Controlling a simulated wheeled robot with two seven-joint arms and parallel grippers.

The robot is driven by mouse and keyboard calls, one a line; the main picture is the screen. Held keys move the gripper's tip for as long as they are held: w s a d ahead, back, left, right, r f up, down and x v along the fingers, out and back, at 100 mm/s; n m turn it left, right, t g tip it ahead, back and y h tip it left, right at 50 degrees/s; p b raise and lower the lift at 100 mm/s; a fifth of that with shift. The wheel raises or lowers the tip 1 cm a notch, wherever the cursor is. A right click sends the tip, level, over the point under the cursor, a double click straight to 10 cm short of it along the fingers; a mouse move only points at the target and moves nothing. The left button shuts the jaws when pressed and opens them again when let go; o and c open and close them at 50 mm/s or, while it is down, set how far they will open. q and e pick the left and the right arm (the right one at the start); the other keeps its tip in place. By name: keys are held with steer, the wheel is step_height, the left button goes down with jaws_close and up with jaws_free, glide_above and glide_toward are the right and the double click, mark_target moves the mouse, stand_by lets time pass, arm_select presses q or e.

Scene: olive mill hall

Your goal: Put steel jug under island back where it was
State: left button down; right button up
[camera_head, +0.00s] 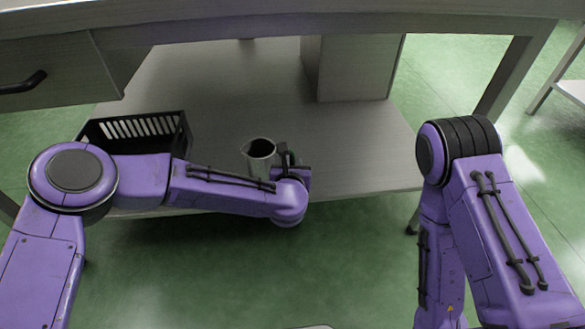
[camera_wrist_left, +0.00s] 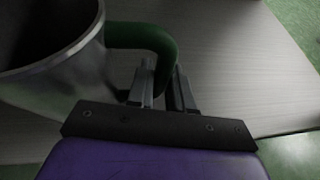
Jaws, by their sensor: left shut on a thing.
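The steel jug (camera_head: 258,152) is upright at the lower shelf of the island (camera_head: 222,85), near its front edge. In the left wrist view the jug (camera_wrist_left: 62,75) fills the left side, with its dark opening and its dark green handle (camera_wrist_left: 146,40). My left gripper (camera_head: 292,165) is at the right side of the jug. In the left wrist view its fingers (camera_wrist_left: 165,85) are shut on the handle. I cannot tell whether the jug's base touches the shelf. My right arm shows at the right, but its gripper is not in view.
A black slotted crate (camera_head: 140,130) stands on the shelf to the left of the jug. A grey box-like block (camera_head: 355,68) stands at the back right of the shelf. The island's top edge (camera_head: 250,20) overhangs the shelf. Shelf room is clear behind the jug.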

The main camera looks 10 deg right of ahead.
arm_select(q)
steer(key=c, duration=1.4)
jaws_free()
steer(key=o, duration=0.4)
arm_select(e)
steer(key=shift+w+d, duration=0.1)
arm_select(q)
steer(key=shift+r, duration=0.2)
steer(key=p+v, duration=0.2)
steer(key=v, duration=0.1)
steer(key=shift+s+r, duration=0.15)
steer(key=shift+r, duration=0.05)
steer(key=p+v, duration=0.2)
steer(key=v, duration=0.6)
steer(key=shift+s+a+f+p, duration=0.1)
steer(key=shift+s+p, duration=0.2)
steer(key=shift+p, duration=0.05)
arm_select(e)
steer(key=r+m, duration=0.1)
steer(key=w+a+r+t, duration=0.1)
steer(key=w+a+r+m+t, duration=0.1)
steer(key=shift+a+r+m, duration=0.25)
steer(key=shift+m, duration=0.05)
